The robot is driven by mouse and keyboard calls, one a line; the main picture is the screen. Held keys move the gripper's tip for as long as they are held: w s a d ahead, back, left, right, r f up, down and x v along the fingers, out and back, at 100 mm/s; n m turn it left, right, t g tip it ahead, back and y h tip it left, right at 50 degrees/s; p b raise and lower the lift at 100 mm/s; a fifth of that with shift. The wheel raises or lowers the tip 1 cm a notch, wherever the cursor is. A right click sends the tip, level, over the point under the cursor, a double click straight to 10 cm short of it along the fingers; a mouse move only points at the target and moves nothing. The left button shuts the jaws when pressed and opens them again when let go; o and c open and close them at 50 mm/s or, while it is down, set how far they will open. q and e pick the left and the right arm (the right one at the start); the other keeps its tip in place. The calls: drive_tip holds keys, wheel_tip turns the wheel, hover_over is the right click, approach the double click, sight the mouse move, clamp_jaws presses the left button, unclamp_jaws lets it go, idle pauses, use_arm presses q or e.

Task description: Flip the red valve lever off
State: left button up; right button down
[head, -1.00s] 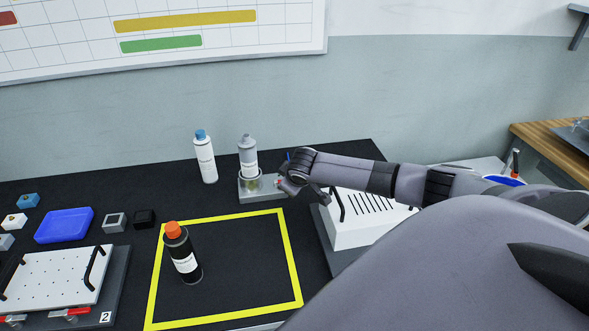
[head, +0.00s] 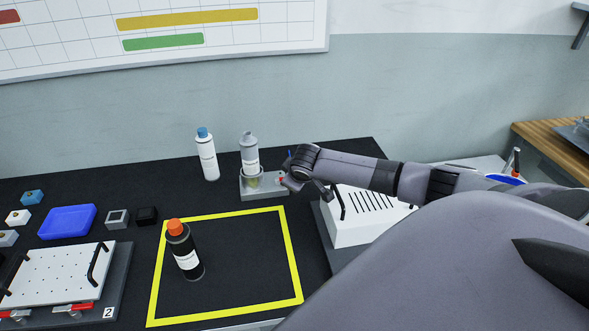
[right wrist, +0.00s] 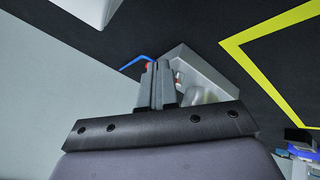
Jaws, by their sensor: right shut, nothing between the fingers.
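A small red part (head: 281,180), likely the valve lever, shows at the right end of the grey block (head: 258,191) that holds a grey bottle. My right gripper (head: 287,186) reaches in from the right and is at that end of the block, partly covering it. In the right wrist view my right gripper (right wrist: 158,68) is shut and empty. Red bits (right wrist: 149,65) show right beside its fingertips; whether they touch I cannot tell. The lever's position is too small and covered to read. My left gripper is out of view.
A white bottle (head: 207,160) and the grey bottle (head: 249,152) stand near the block. An orange-capped black bottle (head: 184,254) stands inside the yellow outline (head: 292,255). A white slotted box (head: 362,228) lies below my right arm. A blue line (right wrist: 138,60) runs beside the fingertips.

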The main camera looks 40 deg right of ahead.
drive_tip(key=v, duration=0.6)
drive_tip(key=shift+p, duration=0.3)
drive_tip(key=shift+a, duration=0.1)
idle(0.3)
